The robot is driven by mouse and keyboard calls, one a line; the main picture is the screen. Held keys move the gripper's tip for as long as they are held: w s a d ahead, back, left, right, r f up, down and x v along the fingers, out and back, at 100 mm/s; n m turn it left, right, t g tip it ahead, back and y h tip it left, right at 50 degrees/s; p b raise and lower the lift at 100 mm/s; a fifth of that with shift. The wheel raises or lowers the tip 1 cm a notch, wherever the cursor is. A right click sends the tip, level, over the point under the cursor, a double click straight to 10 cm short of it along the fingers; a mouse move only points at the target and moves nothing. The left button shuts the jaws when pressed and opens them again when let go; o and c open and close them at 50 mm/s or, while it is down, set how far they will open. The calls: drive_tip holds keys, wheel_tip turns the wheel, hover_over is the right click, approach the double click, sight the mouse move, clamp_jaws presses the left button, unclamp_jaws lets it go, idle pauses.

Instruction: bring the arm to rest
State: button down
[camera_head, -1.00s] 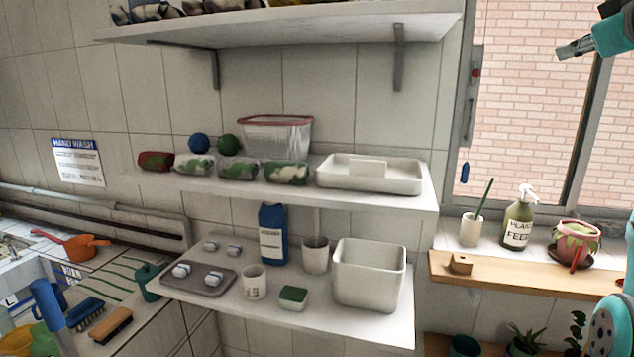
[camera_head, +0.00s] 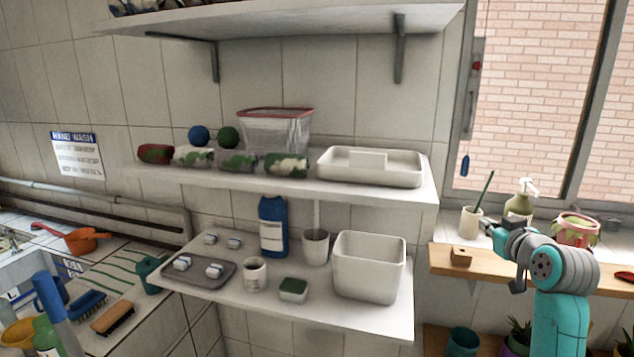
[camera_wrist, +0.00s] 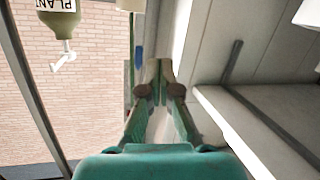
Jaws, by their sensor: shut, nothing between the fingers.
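My gripper (camera_head: 488,226) is shut and empty, in front of the window ledge at the right of the head view. It hangs close to the white cup (camera_head: 470,224) and the plant-feed bottle (camera_head: 519,206); I cannot tell whether it touches either. My teal and grey arm covers part of the bottle and of the plant pot behind. In the wrist view, which is turned upside down, the closed fingers (camera_wrist: 160,75) show with nothing between them. The bottle (camera_wrist: 57,15) shows there at the upper left, apart from the fingers.
A wooden ledge (camera_head: 438,262) carries a small wooden block (camera_head: 461,257). A potted plant (camera_head: 578,228) stands right of the bottle. White shelves (camera_head: 340,320) at the left hold a white bin (camera_head: 369,268), a tray and several cups and containers. Open air lies before the window (camera_head: 530,90).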

drive_tip(key=s+a+f+m, duration=0.1)
drive_tip(key=s+a+f, duration=0.3)
drive_tip(key=f, duration=0.5)
drive_tip(key=s+a+f, duration=0.2)
drive_tip(key=s+f, duration=0.4)
drive_tip(key=f, duration=0.3)
drive_tip(key=s+a+f+m, duration=0.1)
drive_tip(key=s+a+f, duration=0.35)
drive_tip(key=f, duration=0.55)
drive_tip(key=s+a+f, duration=0.2)
drive_tip(key=s+f, duration=0.2)
drive_tip(key=s, duration=0.5)
drive_tip(key=s+a+f, duration=0.3)
drive_tip(key=s+f, duration=0.1)
drive_tip(key=s, duration=0.4)
drive_tip(key=s+a+r, duration=0.1)
drive_tip(key=s+r, duration=0.1)
drive_tip(key=s, duration=0.8)
drive_tip(key=s+a+r, duration=0.2)
drive_tip(key=s, duration=0.7)
drive_tip(key=s+a+r+g, duration=0.1)
drive_tip(key=s+r, duration=0.1)
drive_tip(key=s, duration=0.8)
drive_tip(key=shift+s+a+y, duration=0.3)
drive_tip(key=shift+s+a, duration=0.05)
